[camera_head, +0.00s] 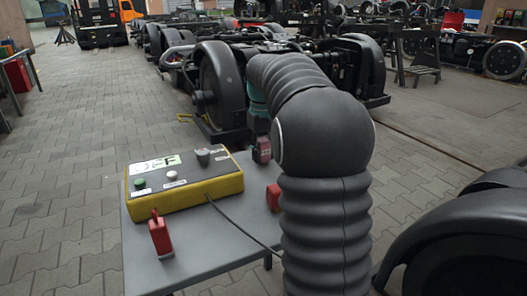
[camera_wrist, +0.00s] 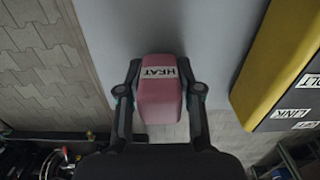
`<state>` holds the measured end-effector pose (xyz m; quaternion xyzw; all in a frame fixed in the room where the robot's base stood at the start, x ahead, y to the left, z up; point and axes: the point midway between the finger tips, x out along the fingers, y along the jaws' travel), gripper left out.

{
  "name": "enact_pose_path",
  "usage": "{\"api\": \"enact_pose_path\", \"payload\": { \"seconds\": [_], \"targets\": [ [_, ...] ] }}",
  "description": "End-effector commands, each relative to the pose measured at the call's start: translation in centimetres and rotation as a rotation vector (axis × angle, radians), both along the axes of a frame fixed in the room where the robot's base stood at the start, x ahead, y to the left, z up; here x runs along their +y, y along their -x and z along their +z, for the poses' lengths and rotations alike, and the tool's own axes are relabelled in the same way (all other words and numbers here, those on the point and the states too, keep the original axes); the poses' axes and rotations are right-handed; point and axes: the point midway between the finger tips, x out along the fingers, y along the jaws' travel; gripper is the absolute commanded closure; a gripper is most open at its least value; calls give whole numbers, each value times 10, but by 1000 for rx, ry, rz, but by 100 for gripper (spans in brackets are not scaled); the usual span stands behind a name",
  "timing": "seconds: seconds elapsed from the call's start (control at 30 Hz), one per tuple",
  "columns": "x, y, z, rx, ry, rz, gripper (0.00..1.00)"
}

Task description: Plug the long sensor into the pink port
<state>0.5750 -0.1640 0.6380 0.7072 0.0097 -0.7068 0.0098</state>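My gripper (camera_wrist: 160,75) has one finger on each side of a pinkish-red block labelled HEAT (camera_wrist: 160,98) in the wrist view, and both fingertips appear to press on it. In the head view a red block (camera_head: 262,150) shows below my wrist at the table's far side; my arm hides the fingers there. Another red block (camera_head: 160,236) stands at the table's near left, and one more (camera_head: 273,197) is partly hidden by my arm. Which is longest I cannot tell.
A dark knob-like part (camera_head: 203,155) stands on the box top, and a cable (camera_head: 238,226) runs from the box toward the right. Bogie wheels (camera_head: 222,85) stand behind the table. Paved floor lies open at left.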

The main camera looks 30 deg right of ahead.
Motion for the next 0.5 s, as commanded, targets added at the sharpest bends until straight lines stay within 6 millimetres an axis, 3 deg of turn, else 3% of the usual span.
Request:
{"api": "enact_pose_path", "payload": {
  "seconds": [0.5],
  "targets": [
    [0,-1,9,-2,1,0,96]
  ]
}}
